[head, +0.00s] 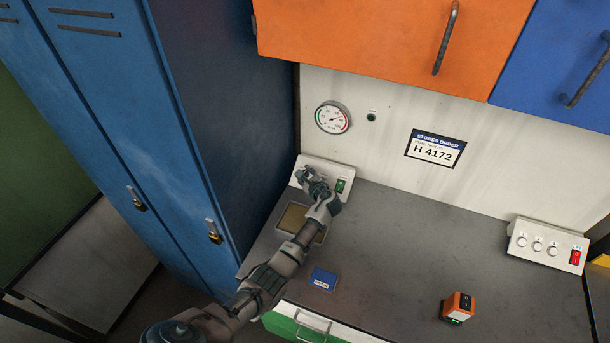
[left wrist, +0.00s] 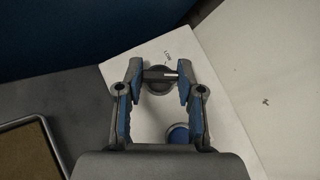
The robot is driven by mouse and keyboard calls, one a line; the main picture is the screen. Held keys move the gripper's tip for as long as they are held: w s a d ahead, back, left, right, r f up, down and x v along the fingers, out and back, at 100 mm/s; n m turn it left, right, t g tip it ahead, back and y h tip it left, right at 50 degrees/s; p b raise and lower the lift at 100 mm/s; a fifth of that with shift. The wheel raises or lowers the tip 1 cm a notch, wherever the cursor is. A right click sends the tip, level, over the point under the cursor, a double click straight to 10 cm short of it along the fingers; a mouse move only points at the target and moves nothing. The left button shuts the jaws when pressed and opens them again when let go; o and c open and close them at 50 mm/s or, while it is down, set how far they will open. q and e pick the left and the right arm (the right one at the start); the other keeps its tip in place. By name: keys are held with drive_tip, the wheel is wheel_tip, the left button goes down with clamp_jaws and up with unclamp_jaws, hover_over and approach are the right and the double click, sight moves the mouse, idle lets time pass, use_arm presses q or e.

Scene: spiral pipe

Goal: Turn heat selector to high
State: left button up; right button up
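The heat selector (left wrist: 159,79) is a dark round knob with a bar across it and a white mark near the bar's right end. It sits on a white control box (head: 344,174) at the back left of the counter. The word LOW is printed just above the knob in the left wrist view. My left gripper (head: 312,181) is over this box. In the left wrist view its two fingers (left wrist: 160,82) stand apart on either side of the knob; I cannot tell if they touch it. In the head view the gripper hides the knob. My right gripper is not in view.
A green switch (head: 341,186) is on the same box, and a blue round part (left wrist: 179,134) shows below the knob. A tray (head: 322,236) lies under my left arm. A blue card (head: 323,279), an orange device (head: 458,306) and another control box (head: 546,245) stand right. Blue lockers (head: 130,130) border the left.

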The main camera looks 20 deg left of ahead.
use_arm(q)
drive_tip(key=shift+s+a+r+m+t+h+p, duration=0.1)
drive_tip(key=shift+r+m+t+h+p, duration=0.1)
drive_tip(key=shift+m+t+p, duration=0.5)
drive_tip(key=shift+r+m+t+h+p, duration=0.15)
drive_tip(key=shift+m+p, duration=0.35)
drive_tip(key=shift+p, duration=0.5)
drive_tip(key=shift+f+m+t+h+p, duration=0.3)
drive_tip(key=shift+m+t+h+p, duration=0.25)
drive_tip(key=shift+m, duration=0.25)
drive_tip(key=shift+f, duration=0.15)
drive_tip(key=o, duration=1.2)
drive_tip(key=shift+c, duration=0.2)
drive_tip(key=v, duration=1.2)
drive_tip(key=shift+f, duration=0.2)
drive_tip(key=shift+r, duration=0.1)
